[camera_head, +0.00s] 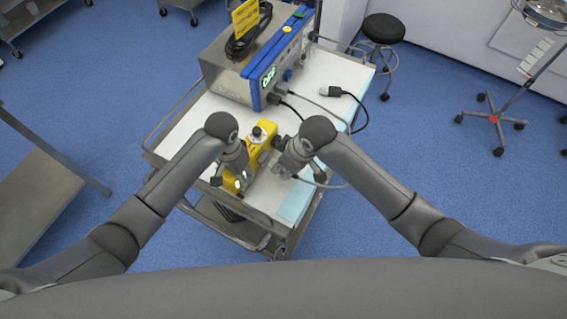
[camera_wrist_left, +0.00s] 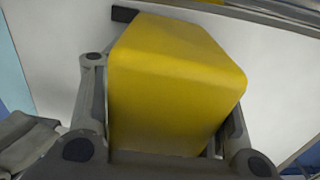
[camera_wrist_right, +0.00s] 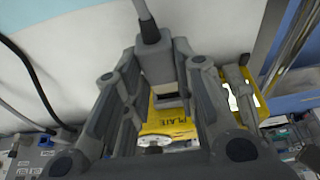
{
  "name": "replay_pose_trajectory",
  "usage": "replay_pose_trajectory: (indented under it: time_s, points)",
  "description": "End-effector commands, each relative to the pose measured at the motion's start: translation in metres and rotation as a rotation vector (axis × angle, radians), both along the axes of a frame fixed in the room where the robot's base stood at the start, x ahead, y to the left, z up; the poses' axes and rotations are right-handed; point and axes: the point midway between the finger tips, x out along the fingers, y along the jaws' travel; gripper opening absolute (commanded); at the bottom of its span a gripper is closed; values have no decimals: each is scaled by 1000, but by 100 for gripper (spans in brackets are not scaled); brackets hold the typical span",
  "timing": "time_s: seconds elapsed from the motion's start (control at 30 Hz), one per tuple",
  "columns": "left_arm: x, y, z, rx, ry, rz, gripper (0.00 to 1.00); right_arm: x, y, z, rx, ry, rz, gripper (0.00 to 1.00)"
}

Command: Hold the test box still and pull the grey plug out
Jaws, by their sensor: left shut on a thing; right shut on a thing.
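The yellow test box (camera_head: 262,143) stands on the cart top between my two grippers. My left gripper (camera_head: 240,178) is shut on the box; in the left wrist view the box's plain yellow body (camera_wrist_left: 175,85) fills the space between its fingers. My right gripper (camera_head: 288,170) is shut on the grey plug (camera_wrist_right: 157,62), whose grey cable (camera_wrist_right: 145,14) runs up and away.
A blue-fronted unit (camera_head: 272,62) stands behind on the white cart (camera_head: 344,70), with a coiled black cable on top. A black-cabled connector (camera_head: 332,91) lies to its right. A light-blue sheet (camera_head: 296,203) covers the cart's right edge.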

Motion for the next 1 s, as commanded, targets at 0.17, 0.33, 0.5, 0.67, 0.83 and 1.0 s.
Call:
replay_pose_trajectory:
  time_s: [0.17,0.33,0.5,0.67,0.83,1.0]
  points:
    - [-1,-1,-1,-2,2,-1,18,-3,-5,-1,-1,1,-1,0]
    - [-1,-1,-1,-2,2,-1,18,-4,-6,-1,0,0,0,0]
    - [-1,-1,-1,-2,2,-1,18,-4,-6,-1,0,0,0,0]
    - [-1,-1,-1,-2,2,-1,18,-5,-7,-1,0,0,0,0]
    - [-1,-1,-1,-2,2,-1,18,-8,-11,-1,0,0,-1,0]
    - [-1,-1,-1,-2,2,-1,18,-11,-15,-1,0,0,-1,0]
